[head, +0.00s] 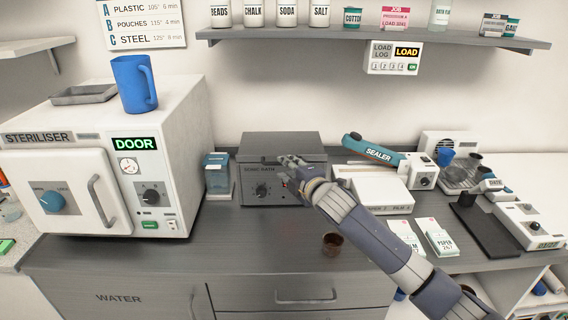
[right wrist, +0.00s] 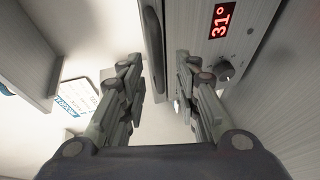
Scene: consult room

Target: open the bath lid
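The sonic bath (head: 262,188) is a dark grey box on the counter, with a dial on its front. Its flat lid (head: 282,142) lies on top and looks closed. My right gripper (head: 286,168) is in front of the bath's upper front, near the lid's front edge. The bath's front (right wrist: 240,50) shows there with a red 31° display. I cannot tell whether a finger touches the lid. My left gripper is in neither view.
The white steriliser (head: 185,120) stands left, with a blue jug (head: 134,84) on top. A blue-lidded container (head: 217,172) is close to the bath's left side. The sealer (head: 375,152) is close on the right. A shelf (head: 270,36) hangs above.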

